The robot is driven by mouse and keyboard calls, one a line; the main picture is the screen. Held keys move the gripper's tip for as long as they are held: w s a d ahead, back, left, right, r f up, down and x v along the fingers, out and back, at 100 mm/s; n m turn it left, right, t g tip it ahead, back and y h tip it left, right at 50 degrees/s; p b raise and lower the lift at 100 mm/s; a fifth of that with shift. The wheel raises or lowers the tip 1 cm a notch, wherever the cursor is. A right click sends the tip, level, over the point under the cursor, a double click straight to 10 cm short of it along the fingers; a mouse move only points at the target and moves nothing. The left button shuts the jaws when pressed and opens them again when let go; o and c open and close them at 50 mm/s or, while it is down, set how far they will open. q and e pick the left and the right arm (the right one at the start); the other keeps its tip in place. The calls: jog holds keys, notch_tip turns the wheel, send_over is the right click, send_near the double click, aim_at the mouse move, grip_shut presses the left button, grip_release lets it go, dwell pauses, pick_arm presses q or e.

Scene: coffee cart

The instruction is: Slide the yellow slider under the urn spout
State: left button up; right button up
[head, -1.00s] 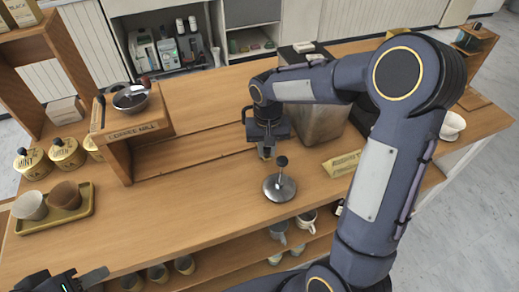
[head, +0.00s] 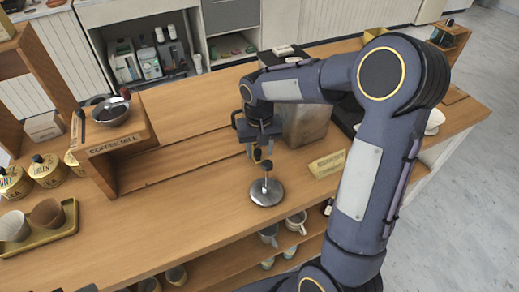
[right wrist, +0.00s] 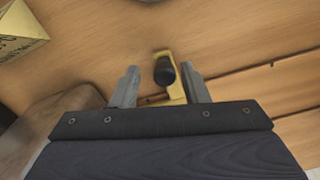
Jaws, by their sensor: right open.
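The yellow slider (right wrist: 172,82) has a black knob (right wrist: 164,70) and sits on the wooden counter by a groove. My right gripper (right wrist: 161,87) is open, with one finger on each side of the slider and a gap at both sides. In the head view my right gripper (head: 260,150) is low over the counter, at the end of the groove, and partly hides the slider. The steel urn (head: 308,126) stands right behind it, partly hidden by my right arm. I cannot make out its spout. Only a tip of my left gripper (head: 88,289) shows at the bottom edge.
A round steel piece with a black-knobbed handle (head: 267,193) stands just in front of my right gripper. A yellow sign (head: 328,163) is right of it. The counter's left front is clear up to the cup tray (head: 66,233).

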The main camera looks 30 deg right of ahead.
notch_tip(320, 180, up, 7)
jog(key=shift+r, duration=0.1)
dwell(0.7)
